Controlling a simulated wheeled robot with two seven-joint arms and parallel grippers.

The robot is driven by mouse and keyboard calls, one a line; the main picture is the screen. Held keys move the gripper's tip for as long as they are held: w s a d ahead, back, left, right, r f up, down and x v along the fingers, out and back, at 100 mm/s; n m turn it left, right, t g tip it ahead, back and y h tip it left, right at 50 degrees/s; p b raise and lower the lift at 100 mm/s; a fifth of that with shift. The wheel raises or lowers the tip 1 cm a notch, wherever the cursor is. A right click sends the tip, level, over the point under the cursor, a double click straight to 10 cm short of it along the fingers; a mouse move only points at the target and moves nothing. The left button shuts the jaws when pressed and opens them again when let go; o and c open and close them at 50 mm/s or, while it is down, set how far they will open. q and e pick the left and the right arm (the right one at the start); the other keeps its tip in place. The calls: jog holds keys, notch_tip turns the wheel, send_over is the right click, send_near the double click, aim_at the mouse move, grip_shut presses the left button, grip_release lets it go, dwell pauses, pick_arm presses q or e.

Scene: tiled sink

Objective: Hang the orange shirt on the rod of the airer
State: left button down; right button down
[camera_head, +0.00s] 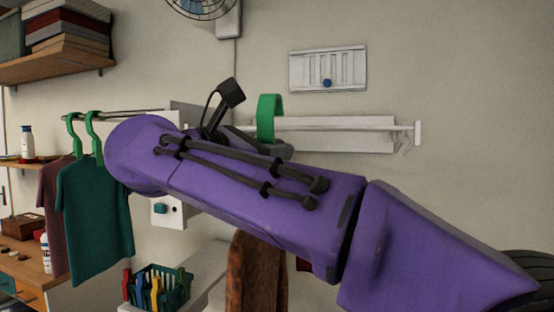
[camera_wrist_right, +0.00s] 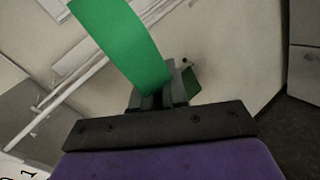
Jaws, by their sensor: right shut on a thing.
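My right arm crosses the head view from the lower right, and its gripper (camera_head: 272,147) is mostly hidden behind it. In the right wrist view, this gripper (camera_wrist_right: 160,98) is shut on a green hanger hook (camera_wrist_right: 125,45). The green hook (camera_head: 268,108) stands up in front of the airer's white rod (camera_head: 350,126) in the head view; I cannot tell whether they touch. The rod (camera_wrist_right: 62,98) runs left of the hook in the wrist view. The rust-orange shirt (camera_head: 254,275) hangs below my arm, its upper part hidden. My left gripper is not in view.
At left, a teal shirt (camera_head: 95,215) and a mauve shirt (camera_head: 53,195) hang from green hangers on another rod (camera_head: 120,112). A green basket (camera_head: 172,300) stands low in front. A wall panel (camera_head: 300,70) with a blue knob is above the airer. Shelves line the left wall.

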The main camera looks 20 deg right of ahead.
jog(key=w+d+f+g+p, duration=0.1)
jog(key=w+d+f, duration=0.2)
jog(key=w+d, duration=0.2)
jog(key=shift+w+d+p, duration=0.3)
jog(key=shift+w, duration=0.65)
jog(key=shift+f, duration=0.1)
